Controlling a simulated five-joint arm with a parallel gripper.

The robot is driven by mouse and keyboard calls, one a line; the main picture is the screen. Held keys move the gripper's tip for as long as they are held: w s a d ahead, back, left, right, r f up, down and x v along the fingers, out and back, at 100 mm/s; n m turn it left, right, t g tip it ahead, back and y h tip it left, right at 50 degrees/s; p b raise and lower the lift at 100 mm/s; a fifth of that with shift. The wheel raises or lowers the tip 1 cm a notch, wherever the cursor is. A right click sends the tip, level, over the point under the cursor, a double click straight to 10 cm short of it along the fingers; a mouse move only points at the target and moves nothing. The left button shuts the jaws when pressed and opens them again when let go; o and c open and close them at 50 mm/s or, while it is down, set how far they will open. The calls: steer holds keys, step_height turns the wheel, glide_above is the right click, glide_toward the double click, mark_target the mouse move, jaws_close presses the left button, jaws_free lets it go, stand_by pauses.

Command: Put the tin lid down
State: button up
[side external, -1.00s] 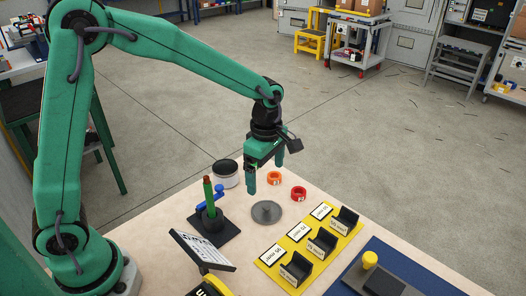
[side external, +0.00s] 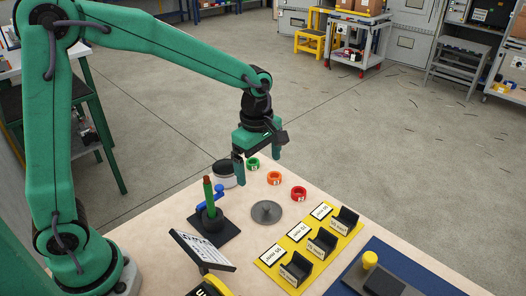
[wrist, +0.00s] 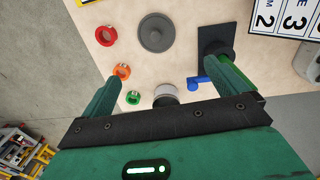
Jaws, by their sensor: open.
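The tin lid (side external: 266,212), a grey disc with a small knob, lies flat on the pale tabletop. It also shows in the wrist view (wrist: 156,36), beyond my fingertips. My gripper (side external: 258,168) is open and empty above the far part of the table, behind the lid and apart from it. In the wrist view my two fingers (wrist: 168,76) are spread wide with nothing between them. The tin (side external: 222,175), a pale round can, stands by my left finger and is partly hidden by it. Its pale side also shows in the wrist view (wrist: 165,92).
Green (side external: 253,164), orange (side external: 274,178) and red (side external: 298,193) rings lie near the far edge. A dark stand with a green post (side external: 208,192) and blue handle is left of the lid. A yellow board with black holders (side external: 270,262) is in front.

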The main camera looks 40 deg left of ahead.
steer(key=s+a+r+m+t, duration=0.2)
steer(key=s+a+r+m, duration=0.2)
steer(key=s+m, duration=0.5)
steer(key=s+a+r+m+t, duration=0.3)
steer(key=s+r+m, duration=0.3)
steer(key=s+m, duration=0.3)
steer(key=shift+s+a+m, duration=0.15)
steer(key=shift+a+m, duration=0.15)
steer(key=shift+a, duration=0.1)
